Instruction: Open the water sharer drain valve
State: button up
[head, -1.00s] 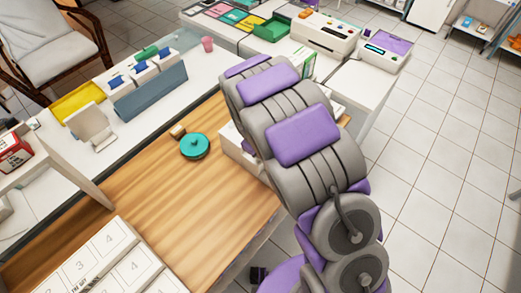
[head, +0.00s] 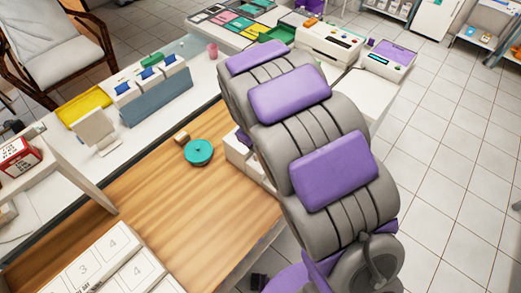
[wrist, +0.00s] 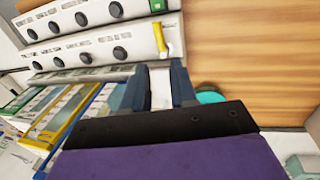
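In the wrist view a white panel (wrist: 105,62) with several black round knobs fills the upper left. A short yellow lever (wrist: 160,37) is at the panel's right end; it looks like the drain valve handle, but no label is readable. My gripper (wrist: 160,72) shows two dark blue fingers apart, below the lever in the picture. A pale surface shows between them, and I cannot tell whether they touch it. In the head view my grey and purple arm hides my gripper and most of a white box (head: 236,152) on the wooden top.
A teal round lidded object (head: 199,152) stands on the wooden top (head: 150,200), left of my arm. White numbered boxes (head: 95,262) are at the lower left. A yellow tray (head: 84,105) and blue-grey rack (head: 155,97) stand farther back. Open tiled floor (head: 440,150) lies right.

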notch_tip(320, 180, up, 6)
jog(key=s, duration=0.1)
jog(key=shift+a, duration=0.45)
jog(key=shift+r, duration=0.1)
jog(key=s+d+r+m+g, duration=0.2)
jog(key=s+d+r+m, duration=0.35)
jog(key=s+d, duration=0.7)
jog(key=s+d+m+b, duration=0.1)
jog(key=s+d+m, duration=0.1)
jog(key=s, duration=0.7)
jog(key=s+d+r+m+g+y+b, duration=0.1)
jog(key=s+d, duration=0.3)
jog(key=s, duration=0.6)
jog(key=shift+s+m+g, duration=0.3)
jog(key=shift+m, duration=0.55)
